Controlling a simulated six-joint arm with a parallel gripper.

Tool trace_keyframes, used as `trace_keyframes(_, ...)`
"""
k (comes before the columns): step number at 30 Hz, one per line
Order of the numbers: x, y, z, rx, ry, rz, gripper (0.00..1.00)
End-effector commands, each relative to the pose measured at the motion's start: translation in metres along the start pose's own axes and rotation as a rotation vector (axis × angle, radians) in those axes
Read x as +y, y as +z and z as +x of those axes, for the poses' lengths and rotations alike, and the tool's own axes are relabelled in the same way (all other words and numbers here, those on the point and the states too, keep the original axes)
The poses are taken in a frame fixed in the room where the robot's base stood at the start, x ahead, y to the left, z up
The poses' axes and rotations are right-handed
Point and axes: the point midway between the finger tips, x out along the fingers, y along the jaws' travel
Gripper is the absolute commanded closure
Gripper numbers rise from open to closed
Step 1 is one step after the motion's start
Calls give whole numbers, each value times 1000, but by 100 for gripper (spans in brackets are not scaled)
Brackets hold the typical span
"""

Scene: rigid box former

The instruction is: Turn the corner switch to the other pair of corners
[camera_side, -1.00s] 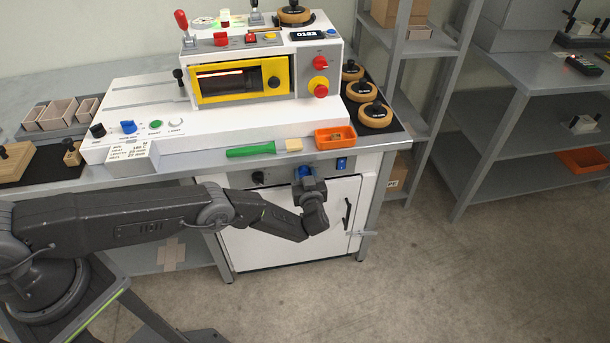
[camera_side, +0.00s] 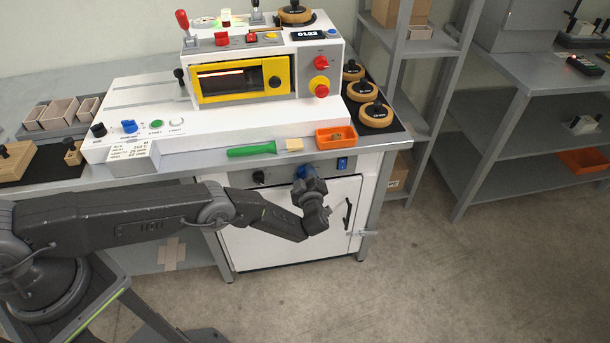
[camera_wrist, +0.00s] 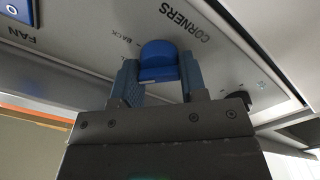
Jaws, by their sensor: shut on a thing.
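The corner switch is a blue knob (camera_wrist: 158,58) on the grey front panel, beside the printed words CORNERS and BACK in the wrist view. In the side view the blue knob (camera_side: 304,171) shows only partly behind my gripper (camera_side: 309,180), under the bench edge. In the wrist view my gripper's (camera_wrist: 159,78) two blue-grey fingers stand on either side of the knob, shut on it. The lettering under and behind the fingers is partly hidden, so the knob's exact pointer position cannot be read.
A blue FAN rocker (camera_side: 342,163) sits right of the knob in the side view, and a black knob (camera_side: 259,177) sits left. Below is a white cabinet door (camera_side: 285,235) with a black handle. An orange tray (camera_side: 336,137) stands on the bench above.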

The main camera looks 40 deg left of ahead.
Motion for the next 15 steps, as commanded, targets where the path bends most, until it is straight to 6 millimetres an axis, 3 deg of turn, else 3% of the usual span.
trace_keyframes(15, -2, 1, 0, -2, -1, -483, 84)
